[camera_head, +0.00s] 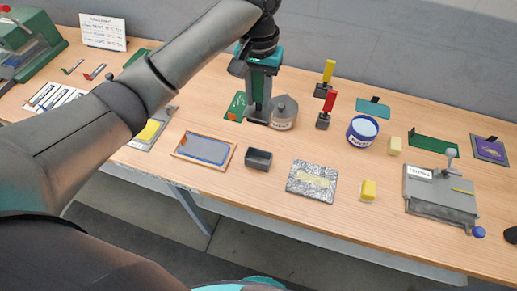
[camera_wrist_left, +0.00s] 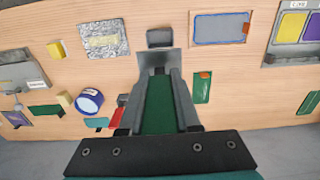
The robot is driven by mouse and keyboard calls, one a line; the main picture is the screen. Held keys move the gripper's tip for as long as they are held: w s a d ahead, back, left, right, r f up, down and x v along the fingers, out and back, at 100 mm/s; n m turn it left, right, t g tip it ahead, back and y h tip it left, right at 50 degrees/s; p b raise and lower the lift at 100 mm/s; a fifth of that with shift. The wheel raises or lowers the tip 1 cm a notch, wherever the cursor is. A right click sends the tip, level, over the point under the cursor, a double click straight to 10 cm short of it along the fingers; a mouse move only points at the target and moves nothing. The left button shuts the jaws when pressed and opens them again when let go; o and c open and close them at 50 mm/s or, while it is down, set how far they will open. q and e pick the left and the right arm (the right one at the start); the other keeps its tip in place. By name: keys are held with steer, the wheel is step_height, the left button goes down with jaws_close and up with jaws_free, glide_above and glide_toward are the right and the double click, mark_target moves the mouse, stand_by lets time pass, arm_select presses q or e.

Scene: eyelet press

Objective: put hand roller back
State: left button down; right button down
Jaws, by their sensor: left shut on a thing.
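My left gripper (camera_head: 258,112) is upright over the back middle of the table, shut on a tool with a dark green handle that I take for the hand roller (camera_wrist_left: 158,105). In the left wrist view the handle lies between the two fingers of the gripper (camera_wrist_left: 163,88), with a grey flat part (camera_wrist_left: 157,62) beyond it. In the head view the tool's low end is at or just above the tabletop, beside a grey round labelled tin (camera_head: 283,113). Contact with the table is unclear. My right gripper is out of view.
Red-handled (camera_head: 325,108) and yellow-handled (camera_head: 327,76) tools and a blue tin (camera_head: 362,131) stand to the right. A grey press (camera_head: 440,195) is far right.

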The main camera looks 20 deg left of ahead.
mark_target(258, 110)
arm_select(q)
steer(key=shift+f+b, duration=0.55)
steer(key=shift+f, duration=8.6)
steer(key=shift+f, duration=0.1)
steer(key=shift+f, duration=0.35)
steer(key=c, duration=0.6)
jaws_free()
step_height(258, 110, up, 13)
steer(key=shift+p, duration=0.55)
steer(key=shift+s+f, duration=0.1)
